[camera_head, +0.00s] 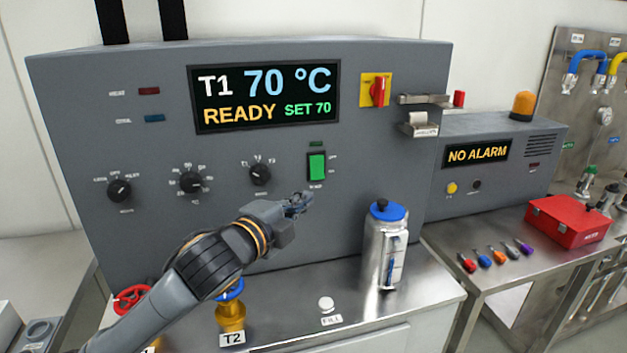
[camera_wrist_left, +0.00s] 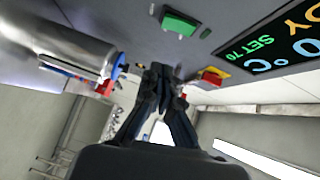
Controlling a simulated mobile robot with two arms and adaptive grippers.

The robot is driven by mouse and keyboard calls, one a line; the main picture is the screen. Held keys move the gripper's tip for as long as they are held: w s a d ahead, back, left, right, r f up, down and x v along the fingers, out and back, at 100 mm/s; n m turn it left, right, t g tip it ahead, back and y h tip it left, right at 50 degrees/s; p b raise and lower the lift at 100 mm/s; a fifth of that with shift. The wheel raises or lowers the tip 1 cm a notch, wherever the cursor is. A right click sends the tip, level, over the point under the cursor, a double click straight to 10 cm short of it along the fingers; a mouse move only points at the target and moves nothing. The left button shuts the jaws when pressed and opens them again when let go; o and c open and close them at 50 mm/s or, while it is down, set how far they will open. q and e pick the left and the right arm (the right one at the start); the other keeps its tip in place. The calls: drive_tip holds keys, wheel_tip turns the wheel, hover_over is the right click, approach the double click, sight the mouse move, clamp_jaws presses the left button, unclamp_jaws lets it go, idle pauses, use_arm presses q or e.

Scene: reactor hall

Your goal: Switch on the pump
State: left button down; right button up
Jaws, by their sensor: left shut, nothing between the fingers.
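The pump switch (camera_head: 317,167) is a green rocker in a black frame on the grey control panel (camera_head: 385,160), with a small green lamp (camera_head: 316,144) above it. It also shows in the left wrist view (camera_wrist_left: 180,22), and its face looks lit green. My left gripper (camera_head: 305,199) is shut and empty, just below and slightly left of the switch in the head view. In the left wrist view the closed fingertips (camera_wrist_left: 158,72) are apart from the switch. My right gripper is not in view.
A steel flask with a blue lid (camera_head: 384,212) stands right of my left gripper. A red knob on a yellow plate (camera_head: 378,91) and a metal bracket (camera_head: 422,99) stick out of the panel. A valve labelled T2 (camera_head: 231,315) stands below my arm. Screen reads READY.

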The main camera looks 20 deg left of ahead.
use_arm(q)
drive_tip(key=p, duration=0.2)
approach(321, 177)
drive_tip(key=w+d, duration=0.3)
drive_tip(key=d, duration=0.1)
drive_tip(key=w+a, duration=0.2)
drive_tip(key=w, duration=0.1)
drive_tip(key=shift+a+f, duration=0.25)
drive_tip(key=shift+a, duration=0.05)
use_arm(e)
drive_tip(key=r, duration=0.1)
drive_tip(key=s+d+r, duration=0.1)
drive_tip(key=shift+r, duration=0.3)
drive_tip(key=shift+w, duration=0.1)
use_arm(q)
drive_tip(key=shift+w+a+f+b, duration=0.15)
drive_tip(key=shift+w+f+b, duration=0.05)
drive_tip(key=shift+f+b, duration=0.2)
drive_tip(key=shift+r, duration=0.3)
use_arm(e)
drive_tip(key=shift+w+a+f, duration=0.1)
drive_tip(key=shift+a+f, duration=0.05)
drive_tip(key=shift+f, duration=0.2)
